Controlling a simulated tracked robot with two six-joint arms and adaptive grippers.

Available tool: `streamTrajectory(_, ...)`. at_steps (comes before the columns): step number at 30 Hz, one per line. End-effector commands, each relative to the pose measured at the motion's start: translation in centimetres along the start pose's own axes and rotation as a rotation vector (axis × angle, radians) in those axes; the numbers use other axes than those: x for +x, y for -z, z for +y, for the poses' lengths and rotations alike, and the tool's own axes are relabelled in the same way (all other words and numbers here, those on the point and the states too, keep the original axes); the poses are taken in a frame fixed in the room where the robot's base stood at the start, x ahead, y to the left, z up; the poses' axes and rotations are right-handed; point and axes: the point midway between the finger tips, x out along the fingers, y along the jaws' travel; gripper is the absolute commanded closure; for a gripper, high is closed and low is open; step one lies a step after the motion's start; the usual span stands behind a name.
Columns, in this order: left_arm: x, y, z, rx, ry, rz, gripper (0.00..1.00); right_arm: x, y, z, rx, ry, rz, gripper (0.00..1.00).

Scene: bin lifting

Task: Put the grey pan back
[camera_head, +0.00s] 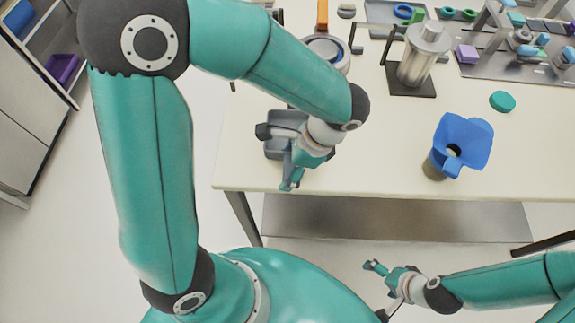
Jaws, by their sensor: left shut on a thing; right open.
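The grey pan (277,148) is at the left part of the white table, close to its left edge. My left gripper (277,160) is over the pan and shut on it; the gripper and wrist hide much of the pan. I cannot tell whether the pan touches the table. My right gripper (378,279) is open and empty, low in front of the table's front edge.
A blue funnel (473,140) sits on a container at the right. A metal canister (417,62) stands on a black base behind. A teal disc (502,101) lies nearby. The white table (380,150) is clear in the middle. Shelves stand far left.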

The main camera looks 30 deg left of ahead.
Motion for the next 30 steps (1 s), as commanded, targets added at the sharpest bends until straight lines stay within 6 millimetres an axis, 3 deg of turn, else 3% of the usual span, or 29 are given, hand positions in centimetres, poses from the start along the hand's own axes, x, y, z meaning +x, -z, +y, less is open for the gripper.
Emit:
streamTrajectory(12,0.84,0.4,-0.01,0.0,0.001,0.002,0.6,0.28,0.01,0.1,0.0,0.0,0.0,0.03)
streamTrajectory(13,0.85,0.4,0.0,0.0,0.001,0.002,0.24,0.29,0.0,0.1,0.0,0.0,0.0,0.03)
streamTrajectory(17,0.76,0.36,0.0,0.0,0.001,0.002,0.02,0.19,0.0,0.07,0.0,0.0,0.0,0.03)
streamTrajectory(30,0.35,0.23,-0.01,0.0,0.001,0.002,0.0,-0.09,0.01,-0.03,0.0,0.0,0.0,0.03)
